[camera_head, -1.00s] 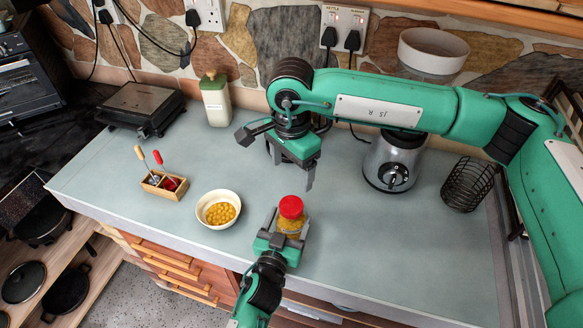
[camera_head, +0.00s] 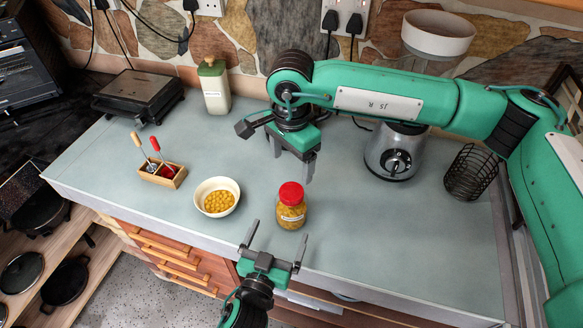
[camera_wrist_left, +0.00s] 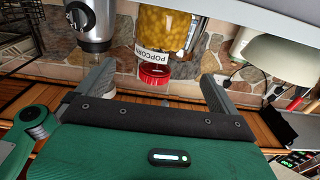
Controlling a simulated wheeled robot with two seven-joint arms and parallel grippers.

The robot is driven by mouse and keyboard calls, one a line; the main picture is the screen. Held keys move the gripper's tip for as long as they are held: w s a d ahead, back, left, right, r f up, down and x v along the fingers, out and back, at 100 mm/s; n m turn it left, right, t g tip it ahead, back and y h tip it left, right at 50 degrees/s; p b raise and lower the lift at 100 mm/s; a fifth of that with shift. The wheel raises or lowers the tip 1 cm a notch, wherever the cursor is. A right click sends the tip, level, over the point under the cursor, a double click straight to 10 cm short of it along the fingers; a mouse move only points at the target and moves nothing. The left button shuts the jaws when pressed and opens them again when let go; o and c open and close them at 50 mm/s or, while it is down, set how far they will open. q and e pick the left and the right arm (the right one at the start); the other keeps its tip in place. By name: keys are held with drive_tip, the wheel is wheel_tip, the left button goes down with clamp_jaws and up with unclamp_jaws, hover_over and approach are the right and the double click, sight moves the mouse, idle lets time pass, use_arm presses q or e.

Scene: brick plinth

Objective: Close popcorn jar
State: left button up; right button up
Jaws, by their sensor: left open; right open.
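The popcorn jar (camera_head: 291,214) stands upright on the counter, right of the bowl, with yellow contents and a white label. Its red lid (camera_head: 290,192) sits on top; I cannot tell how tightly. My left gripper (camera_head: 275,242) is open and empty at the counter's front edge, in front of the jar and apart from it. In the left wrist view the jar (camera_wrist_left: 168,28) and its red lid (camera_wrist_left: 153,74) show beyond the spread fingers (camera_wrist_left: 157,84). My right gripper (camera_head: 276,148) is open and empty, above the counter behind the jar.
A white bowl (camera_head: 217,183) of yellow kernels stands left of the jar. A wooden box (camera_head: 163,175) with utensils is farther left. A blender (camera_head: 394,150) and a black wire basket (camera_head: 467,174) stand at the right.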

drive_tip(key=shift+f+b, duration=0.55)
drive_tip(key=shift+f, duration=0.25)
use_arm(q)
drive_tip(key=shift+v, duration=2.8)
use_arm(e)
drive_tip(key=shift+f, duration=0.15)
use_arm(q)
drive_tip(key=shift+s, duration=0.1)
use_arm(e)
drive_tip(key=shift+f, duration=0.1)
